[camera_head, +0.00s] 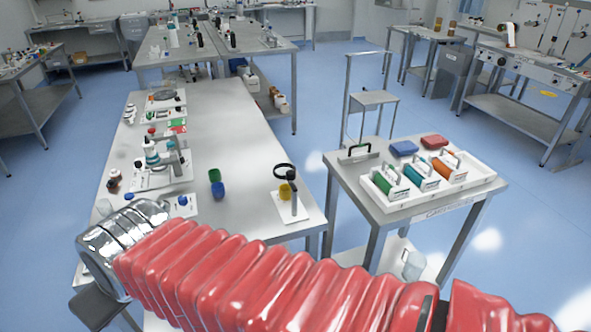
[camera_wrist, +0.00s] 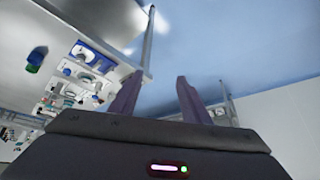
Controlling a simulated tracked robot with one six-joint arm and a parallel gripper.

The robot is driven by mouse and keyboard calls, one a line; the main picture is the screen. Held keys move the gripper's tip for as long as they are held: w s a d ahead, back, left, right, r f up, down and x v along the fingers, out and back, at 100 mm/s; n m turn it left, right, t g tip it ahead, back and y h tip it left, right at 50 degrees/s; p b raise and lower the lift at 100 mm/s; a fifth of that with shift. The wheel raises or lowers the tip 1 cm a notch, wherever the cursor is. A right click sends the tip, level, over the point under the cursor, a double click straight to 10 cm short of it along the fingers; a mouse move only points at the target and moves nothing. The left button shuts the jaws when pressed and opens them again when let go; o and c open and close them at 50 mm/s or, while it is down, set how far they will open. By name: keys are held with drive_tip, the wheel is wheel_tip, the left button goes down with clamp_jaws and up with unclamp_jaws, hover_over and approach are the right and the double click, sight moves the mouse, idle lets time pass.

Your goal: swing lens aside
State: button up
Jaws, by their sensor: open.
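A magnifier lens (camera_head: 284,170) with a dark round rim sits on a stand (camera_head: 294,198) on a white base plate (camera_head: 291,211), near the right front corner of the long table. The lens is above a yellow object (camera_head: 285,191) on the same plate. I cannot make out the lens in the wrist view.
A green object (camera_head: 215,176) and a blue one (camera_head: 218,190) stand left of the lens stand. A side table (camera_head: 345,178) to the right carries a white tray (camera_head: 400,211) with coloured items. A gap of blue floor lies between the tables.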

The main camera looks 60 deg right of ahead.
drive_tip(key=w+d+f+m+t+h, duration=0.2)
drive_tip(key=w+d+m, duration=0.2)
drive_tip(key=w+d, duration=0.5)
drive_tip(key=w+d+f+m+t+h, duration=0.2)
drive_tip(key=w+d+m+h, duration=0.1)
drive_tip(key=w+d, duration=0.5)
drive_tip(key=d+f+m+g+h, duration=0.1)
drive_tip(key=d+m+h, duration=0.1)
drive_tip(key=d, duration=0.5)
drive_tip(key=d+f+m+h, duration=0.2)
drive_tip(key=d+h, duration=0.1)
drive_tip(key=d, duration=0.3)
drive_tip(key=m+g+h, duration=0.6)
drive_tip(key=g+h, duration=0.2)
drive_tip(key=g, duration=0.1)
approach(288, 173)
drive_tip(key=f, duration=0.1)
drive_tip(key=shift+s+d+f, duration=0.1)
drive_tip(key=shift+s+d, duration=0.15)
drive_tip(key=shift+d, duration=0.2)
drive_tip(key=d, duration=1.3)
drive_tip(key=shift+d, duration=0.4)
